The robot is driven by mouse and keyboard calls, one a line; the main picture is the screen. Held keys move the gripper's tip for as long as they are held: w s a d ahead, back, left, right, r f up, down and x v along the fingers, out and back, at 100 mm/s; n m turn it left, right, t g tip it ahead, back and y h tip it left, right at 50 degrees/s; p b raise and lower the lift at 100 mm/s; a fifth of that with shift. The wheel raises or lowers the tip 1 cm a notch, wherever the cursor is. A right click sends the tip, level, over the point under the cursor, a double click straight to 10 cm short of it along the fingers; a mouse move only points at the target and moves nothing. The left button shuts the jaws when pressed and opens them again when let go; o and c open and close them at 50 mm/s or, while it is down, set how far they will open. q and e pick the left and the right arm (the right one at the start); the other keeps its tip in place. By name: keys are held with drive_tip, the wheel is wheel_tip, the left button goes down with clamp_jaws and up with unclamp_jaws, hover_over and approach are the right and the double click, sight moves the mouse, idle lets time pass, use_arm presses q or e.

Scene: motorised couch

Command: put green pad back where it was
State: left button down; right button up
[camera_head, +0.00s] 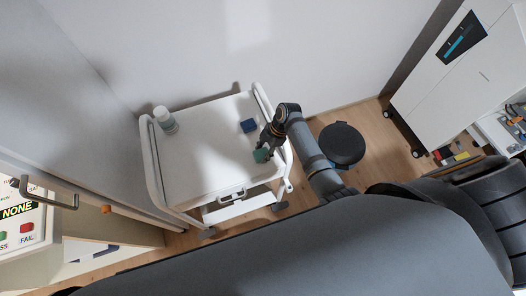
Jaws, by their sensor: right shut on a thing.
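The green pad (261,155) is at the right side of the white cart's top (205,170), near its front right. My right gripper (265,147) reaches in from the right and is shut on the green pad. I cannot tell whether the pad touches the cart top or is held just above it. A blue pad (248,126) lies on the cart top just behind the gripper, apart from the green one. My left gripper is not in view.
A white-capped jar (165,120) stands at the cart's back left. Raised rails (152,165) edge the cart's sides. A black round stool (341,144) stands right of my arm. A white cabinet (470,75) is at the right. The cart's middle is clear.

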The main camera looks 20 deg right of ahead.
drive_tip(key=o, duration=1.1)
drive_tip(key=shift+r, duration=0.1)
drive_tip(key=b+v, duration=0.1)
drive_tip(key=v, duration=1.1)
drive_tip(key=shift+r, duration=0.1)
